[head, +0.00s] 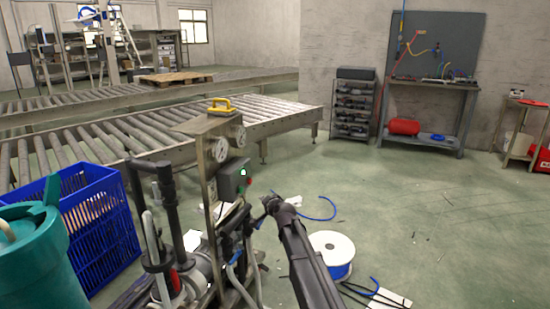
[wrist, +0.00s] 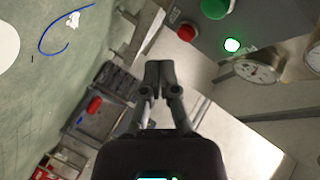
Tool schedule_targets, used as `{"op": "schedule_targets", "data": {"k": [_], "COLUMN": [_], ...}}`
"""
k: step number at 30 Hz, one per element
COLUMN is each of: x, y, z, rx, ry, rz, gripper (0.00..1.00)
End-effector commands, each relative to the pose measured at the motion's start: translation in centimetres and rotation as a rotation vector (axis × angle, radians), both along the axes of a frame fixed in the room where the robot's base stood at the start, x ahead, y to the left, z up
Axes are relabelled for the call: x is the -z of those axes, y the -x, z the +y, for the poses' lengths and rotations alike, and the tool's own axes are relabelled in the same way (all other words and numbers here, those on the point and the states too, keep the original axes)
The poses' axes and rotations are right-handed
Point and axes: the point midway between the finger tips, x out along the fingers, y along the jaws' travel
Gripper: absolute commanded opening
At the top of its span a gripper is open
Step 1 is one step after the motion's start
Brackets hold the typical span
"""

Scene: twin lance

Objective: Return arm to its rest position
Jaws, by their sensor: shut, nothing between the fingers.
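My gripper (wrist: 160,75) is shut and empty in the wrist view, its two fingertips together. In the head view my dark arm (head: 308,260) reaches up from the bottom edge, and its end lies just right of the machine stand (head: 205,165). The small fingers are hard to make out there. The stand carries a grey control box (head: 234,178), gauges and a yellow handle (head: 220,105). In the wrist view, a green button (wrist: 215,8), a lit green lamp (wrist: 232,45) and a gauge (wrist: 255,68) show at upper right, apart from the fingertips.
A white spool with blue line (head: 333,250) stands on the floor right of my arm. A blue crate (head: 95,220) and teal container (head: 40,255) are at left. Roller conveyors (head: 150,135) run behind. A workbench (head: 435,95) stands at the back. Floor at right is mostly clear.

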Motion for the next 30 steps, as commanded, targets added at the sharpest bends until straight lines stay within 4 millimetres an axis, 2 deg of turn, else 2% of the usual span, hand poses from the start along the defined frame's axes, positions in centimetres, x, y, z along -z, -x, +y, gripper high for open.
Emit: {"op": "schedule_targets", "data": {"k": [8,14,18,24,30], "x": [4.1,7.9,10.2,12.4,13.2], "y": [7.2,14.6,20.2,28.0,33.3], "z": [-4.6,-9.4,-13.2,-18.3,-21.5], "rx": [-0.117,-0.219,-0.283,-0.355,-0.397], "ry": [0.224,0.431,0.562,0.713,0.794], "rz": [0.148,0.321,0.461,0.666,0.811], "gripper": [0.00,0.00,0.00,0.00,0.00]}}
